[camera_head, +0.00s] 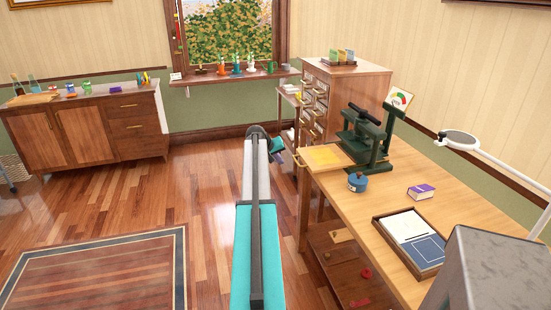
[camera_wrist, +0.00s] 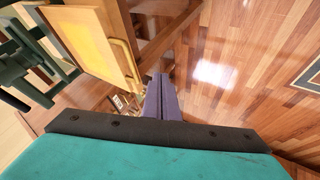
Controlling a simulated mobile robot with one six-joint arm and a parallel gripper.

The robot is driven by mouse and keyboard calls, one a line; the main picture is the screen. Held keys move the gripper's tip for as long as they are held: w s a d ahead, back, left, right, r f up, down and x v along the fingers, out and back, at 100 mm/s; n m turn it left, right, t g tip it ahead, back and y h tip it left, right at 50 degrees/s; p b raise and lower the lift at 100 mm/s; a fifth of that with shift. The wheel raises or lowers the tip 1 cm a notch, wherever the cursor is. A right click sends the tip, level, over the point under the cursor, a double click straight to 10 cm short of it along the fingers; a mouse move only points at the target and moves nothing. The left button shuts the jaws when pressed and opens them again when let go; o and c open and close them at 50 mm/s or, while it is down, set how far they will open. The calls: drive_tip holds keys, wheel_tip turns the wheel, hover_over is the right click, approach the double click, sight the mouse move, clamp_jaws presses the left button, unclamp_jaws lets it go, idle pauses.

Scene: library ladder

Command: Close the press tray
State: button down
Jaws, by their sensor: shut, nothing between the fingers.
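The press tray (camera_head: 325,157) is pulled out to the left of the dark green press (camera_head: 367,137), with its yellow top facing up. In the wrist view the tray (camera_wrist: 85,45) has a pale wooden rim and a brass handle (camera_wrist: 125,62) on its front edge. My gripper (camera_head: 299,158) is at the tray's left front end. Its purple fingers (camera_wrist: 161,85) are shut with nothing between them, close beside the handle. I cannot tell whether they touch it. The press (camera_wrist: 30,50) also shows at the left of the wrist view.
The wooden workbench (camera_head: 440,203) holds a blue pot (camera_head: 357,182), a purple box (camera_head: 421,191) and a framed tray (camera_head: 408,242). A drawer cabinet (camera_head: 345,85) stands behind the press. The wooden floor (camera_head: 205,200) left of my arm is clear.

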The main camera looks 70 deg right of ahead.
drive_tip(key=s+d+f+p, duration=0.1)
drive_tip(key=s+d+f, duration=0.1)
drive_tip(key=d, duration=0.3)
drive_tip(key=shift+s+p, duration=0.4)
drive_tip(key=shift+s, duration=0.4)
drive_tip(key=shift+f, duration=0.1)
